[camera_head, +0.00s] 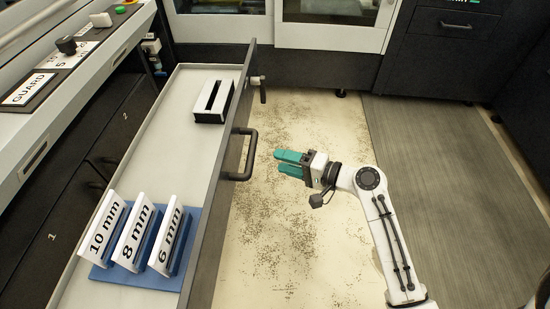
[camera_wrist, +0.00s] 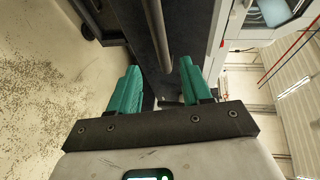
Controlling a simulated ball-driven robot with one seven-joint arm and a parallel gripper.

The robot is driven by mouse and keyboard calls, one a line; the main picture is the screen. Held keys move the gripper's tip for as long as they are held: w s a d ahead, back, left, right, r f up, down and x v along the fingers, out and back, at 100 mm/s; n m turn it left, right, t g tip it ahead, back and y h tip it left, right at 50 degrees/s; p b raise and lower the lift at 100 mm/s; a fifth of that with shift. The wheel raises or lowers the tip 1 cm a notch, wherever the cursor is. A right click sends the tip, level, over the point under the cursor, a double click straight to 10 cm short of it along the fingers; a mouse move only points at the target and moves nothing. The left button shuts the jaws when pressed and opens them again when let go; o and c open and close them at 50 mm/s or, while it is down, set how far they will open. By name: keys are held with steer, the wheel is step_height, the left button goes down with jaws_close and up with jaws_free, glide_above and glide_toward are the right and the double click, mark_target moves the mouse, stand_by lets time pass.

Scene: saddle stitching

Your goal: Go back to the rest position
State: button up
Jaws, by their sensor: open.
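My gripper (camera_head: 280,162) is open and empty, with teal fingers, to the right of the open drawer's black handle (camera_head: 246,155) and apart from it. In the wrist view my gripper (camera_wrist: 162,88) shows its two teal fingers spread, with nothing between them. A grey bar (camera_wrist: 157,30), which looks like the handle, stands beyond the fingertips in that view. My arm reaches in from the lower right of the head view.
The pulled-out drawer (camera_head: 190,140) holds a black and white slotted block (camera_head: 214,102) and a blue rack (camera_head: 135,277) with 10 mm, 8 mm and 6 mm plates. Machine cabinets (camera_head: 330,25) stand behind.

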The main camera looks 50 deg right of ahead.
steer(key=shift+s, duration=0.1)
stand_by(0.6)
steer(key=s+a+f+n+g+p, duration=0.3)
steer(key=s+a+f+n+g, duration=0.35)
steer(key=a+n+g, duration=0.2)
steer(key=s+a+r+n+g+h+p, duration=0.1)
steer(key=s+n+g, duration=0.5)
steer(key=s, duration=0.6)
steer(key=r+h+p, duration=0.1)
steer(key=h, duration=0.1)
steer(key=shift+h, duration=0.4)
steer(key=shift+a+r, duration=0.1)
